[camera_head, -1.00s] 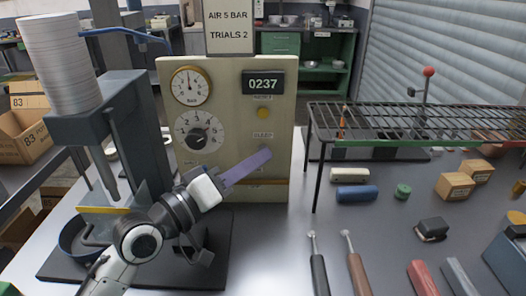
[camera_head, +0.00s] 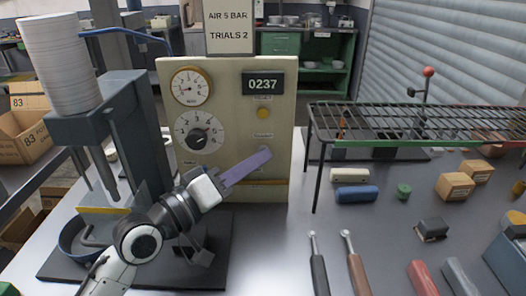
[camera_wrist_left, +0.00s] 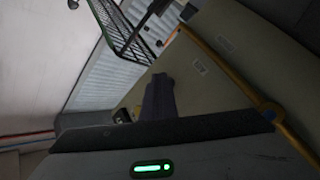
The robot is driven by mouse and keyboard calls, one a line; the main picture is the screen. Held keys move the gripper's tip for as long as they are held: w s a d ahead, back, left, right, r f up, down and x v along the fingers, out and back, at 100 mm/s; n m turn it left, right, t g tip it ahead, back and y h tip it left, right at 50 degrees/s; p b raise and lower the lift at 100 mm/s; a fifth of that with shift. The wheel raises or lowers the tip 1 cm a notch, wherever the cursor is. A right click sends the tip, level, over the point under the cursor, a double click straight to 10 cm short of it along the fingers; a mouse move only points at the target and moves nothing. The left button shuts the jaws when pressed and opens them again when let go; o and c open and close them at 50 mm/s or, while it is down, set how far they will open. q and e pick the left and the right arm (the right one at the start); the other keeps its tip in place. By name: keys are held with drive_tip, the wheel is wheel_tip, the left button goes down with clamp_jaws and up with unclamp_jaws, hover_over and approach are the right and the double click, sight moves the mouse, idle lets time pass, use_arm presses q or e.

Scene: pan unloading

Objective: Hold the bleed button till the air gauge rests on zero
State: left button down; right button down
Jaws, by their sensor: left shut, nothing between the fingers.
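The cream panel (camera_head: 230,112) stands upright on the bench. Its air gauge (camera_head: 190,87) is the round white dial with an orange rim at upper left; its needle is too small to read exactly. My left gripper (camera_head: 265,155), with purple fingers, is shut and empty. Its tips are at the panel face just under the small label (camera_head: 263,135) at the right, where they hide the bleed button. I cannot tell how far the button is pressed. The left wrist view shows the purple fingers (camera_wrist_left: 158,97) reaching to the panel (camera_wrist_left: 215,95). My right gripper is not in view.
The panel also has a larger dial knob (camera_head: 199,134), a counter (camera_head: 263,83) reading 0237 and a yellow button (camera_head: 263,113). A press-like stand (camera_head: 105,110) is at the left, a wire rack (camera_head: 400,120) at the right. Tools lie on the front bench.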

use_arm(q)
drive_tip(key=shift+s, duration=0.1)
idle(0.7)
drive_tip(key=shift+s+p, duration=0.55)
drive_tip(key=shift+s, duration=0.25)
drive_tip(key=s+p, duration=0.2)
drive_tip(key=s, duration=0.3)
drive_tip(key=shift+p, duration=0.3)
